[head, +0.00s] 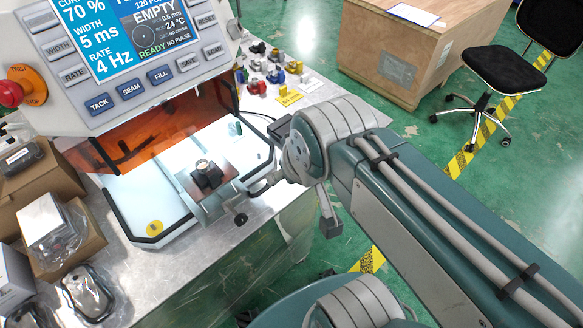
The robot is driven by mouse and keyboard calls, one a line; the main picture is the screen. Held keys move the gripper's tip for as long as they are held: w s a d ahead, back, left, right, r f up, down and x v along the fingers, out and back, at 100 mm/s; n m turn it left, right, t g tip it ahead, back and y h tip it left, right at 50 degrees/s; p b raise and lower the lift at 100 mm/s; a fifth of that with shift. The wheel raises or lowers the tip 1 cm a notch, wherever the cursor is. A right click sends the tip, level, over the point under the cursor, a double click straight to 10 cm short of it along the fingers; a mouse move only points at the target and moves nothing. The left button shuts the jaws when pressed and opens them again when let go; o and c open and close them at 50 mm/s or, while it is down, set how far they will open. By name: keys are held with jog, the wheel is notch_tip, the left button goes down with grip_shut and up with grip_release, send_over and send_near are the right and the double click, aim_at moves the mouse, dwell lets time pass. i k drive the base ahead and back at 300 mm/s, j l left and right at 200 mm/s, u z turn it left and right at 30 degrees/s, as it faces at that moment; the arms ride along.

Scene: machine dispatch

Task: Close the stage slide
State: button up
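The stage slide (217,203) is a grey plate pulled out of the machine's lit chamber, above the white bed. A small dark fixture (207,177) with a brass-coloured round top sits on it. A dark knob (240,219) shows at its front right corner. My gripper (285,200) is at the end of my arm, just right of the slide's front edge. A dark hooked part at its left is close to the slide; I cannot tell if they touch. A grey part with a dark tip hangs at its right. The wrist hides much of the gripper.
The machine's panel (135,40) reads "EMPTY" and "READY NO PULSE", above an orange shield (130,140). Boxes (50,235) and bagged parts (88,292) crowd the bench's left. Small coloured parts (270,75) lie behind. A wooden crate (400,50) and chair (500,75) stand on the floor.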

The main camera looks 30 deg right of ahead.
aim_at(213, 209)
jog(key=k+j+u, duration=0.1)
jog(key=j, duration=0.25)
jog(key=k+j+u, duration=0.1)
jog(key=j, duration=0.25)
jog(key=k+j+u, duration=0.1)
jog(key=j, duration=0.25)
jog(key=k+j+u, duration=0.1)
jog(key=j, duration=0.3)
jog(key=k, duration=0.1)
